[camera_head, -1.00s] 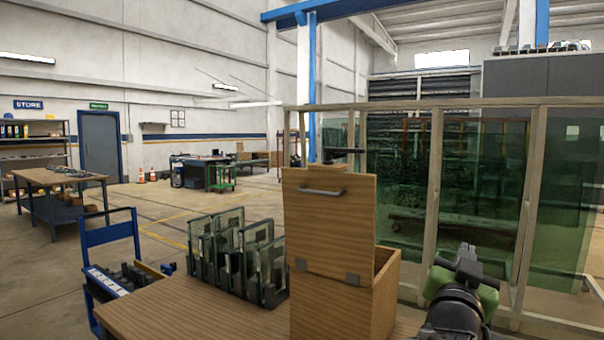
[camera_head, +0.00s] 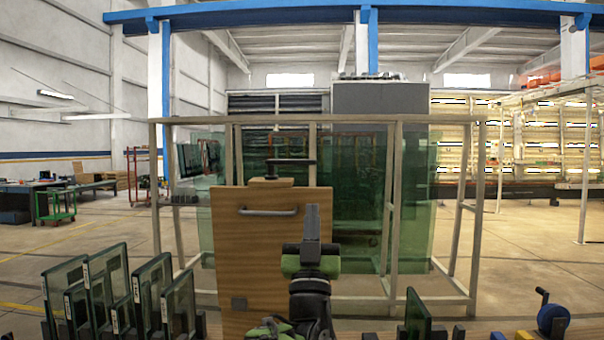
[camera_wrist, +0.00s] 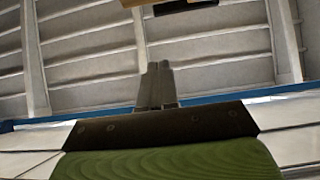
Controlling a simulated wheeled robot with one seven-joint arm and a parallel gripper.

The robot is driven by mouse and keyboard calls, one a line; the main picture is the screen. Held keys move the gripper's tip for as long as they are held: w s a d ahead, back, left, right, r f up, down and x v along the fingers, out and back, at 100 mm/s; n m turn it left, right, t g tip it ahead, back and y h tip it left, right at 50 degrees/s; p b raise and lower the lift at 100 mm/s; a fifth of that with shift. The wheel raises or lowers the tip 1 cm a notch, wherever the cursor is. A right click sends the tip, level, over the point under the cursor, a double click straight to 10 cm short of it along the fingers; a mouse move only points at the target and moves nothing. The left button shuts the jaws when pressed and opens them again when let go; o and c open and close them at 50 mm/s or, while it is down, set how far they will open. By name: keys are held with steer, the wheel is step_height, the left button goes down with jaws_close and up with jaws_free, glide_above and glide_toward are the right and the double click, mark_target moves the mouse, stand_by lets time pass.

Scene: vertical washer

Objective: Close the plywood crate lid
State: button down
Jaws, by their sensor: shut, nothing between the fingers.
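The crate body is not visible, below the picture edge or behind my arm. My gripper (camera_head: 311,222) points up in front of the lid's right part, right of the handle. I cannot tell if it touches the lid. In the wrist view the fingers (camera_wrist: 155,85) are together and empty. A strip of wood (camera_wrist: 135,2) shows at that view's top edge, probably the lid.
Glass panes in a rack (camera_head: 105,290) stand left of the lid. Another small pane (camera_head: 417,318) and a blue reel (camera_head: 553,320) are at the right on the near surface. A large frame with green glass (camera_head: 390,200) stands behind.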

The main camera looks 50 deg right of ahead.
steer(key=w+d+f+p+x, duration=0.1)
steer(key=p+x, duration=0.8)
steer(key=x, duration=0.3)
steer(key=shift+d+f+p, duration=0.3)
steer(key=shift+d+f, duration=0.05)
steer(key=shift+f, duration=0.05)
steer(key=shift+w, duration=0.2)
